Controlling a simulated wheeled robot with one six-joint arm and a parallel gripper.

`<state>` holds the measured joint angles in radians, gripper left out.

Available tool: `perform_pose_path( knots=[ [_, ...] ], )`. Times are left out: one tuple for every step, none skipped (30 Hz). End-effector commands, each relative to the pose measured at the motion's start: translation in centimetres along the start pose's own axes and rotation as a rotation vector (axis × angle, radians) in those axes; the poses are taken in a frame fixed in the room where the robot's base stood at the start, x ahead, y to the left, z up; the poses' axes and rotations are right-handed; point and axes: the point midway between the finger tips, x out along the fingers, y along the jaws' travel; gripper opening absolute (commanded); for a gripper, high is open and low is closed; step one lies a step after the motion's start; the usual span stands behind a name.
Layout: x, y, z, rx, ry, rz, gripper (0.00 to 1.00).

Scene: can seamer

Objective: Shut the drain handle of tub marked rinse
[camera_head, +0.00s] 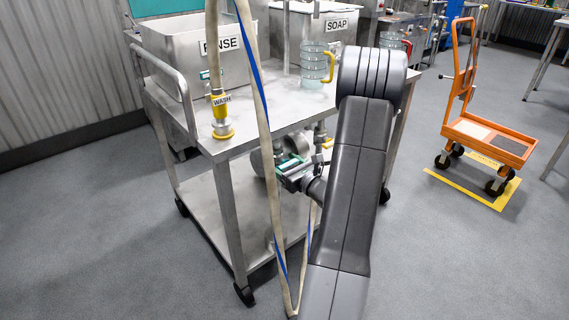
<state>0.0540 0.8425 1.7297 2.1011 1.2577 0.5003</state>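The metal tub marked RINSE (175,50) stands on the left of the steel cart's top (260,122). The tub marked SOAP (288,45) stands to its right. Under the cart top, drain pipework (320,131) hangs down, with a small yellow handle (328,143) beside it, partly hidden by my arm. I cannot tell which tub this handle belongs to, or its setting. My gripper (292,170), dark with green parts, is under the front edge of the top, close to the pipework. Its fingertips are too small and cluttered to read, and contact cannot be told.
A hose with a yellow fitting marked WASH (221,112) stands at the cart top's front left. A clear ribbed container (314,65) with a yellow handle stands near the SOAP tub. The cart's lower shelf (225,212) looks mostly bare. An orange trolley (490,140) stands right, with open floor between.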

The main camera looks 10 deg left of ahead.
Motion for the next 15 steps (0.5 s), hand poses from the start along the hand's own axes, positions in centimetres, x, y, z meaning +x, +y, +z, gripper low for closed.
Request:
perform_pose_path(
  knots=[
    [-0.02, 0.01, -0.04, 0.001, 0.000, 0.000, 0.81],
    [-0.02, 0.01, -0.04, 0.001, 0.000, 0.000, 0.87],
    [-0.02, 0.01, -0.04, 0.001, 0.000, 0.000, 0.91],
    [-0.01, 0.01, -0.04, 0.000, 0.000, 0.000, 0.91],
    [-0.01, 0.01, -0.04, 0.000, 0.000, 0.000, 0.91],
    [-0.01, 0.01, -0.03, 0.000, 0.000, 0.000, 0.91],
    [-0.01, 0.00, -0.03, 0.000, 0.000, 0.000, 0.91],
    [-0.01, 0.00, -0.03, 0.000, 0.000, 0.000, 0.91],
    [-0.01, 0.00, -0.03, -0.001, 0.000, 0.000, 0.91],
    [-0.02, 0.00, -0.02, -0.001, 0.000, 0.000, 0.91],
    [-0.05, -0.01, -0.02, -0.001, 0.000, -0.001, 0.91],
    [-0.18, -0.03, 0.00, -0.001, 0.000, -0.001, 0.91],
    [-0.34, -0.05, 0.01, -0.001, 0.000, -0.001, 0.91],
    [-0.57, -0.08, 0.03, -0.001, 0.000, -0.002, 0.91],
    [-0.99, -0.11, 0.05, 0.000, 0.000, -0.003, 0.91]
  ],
)
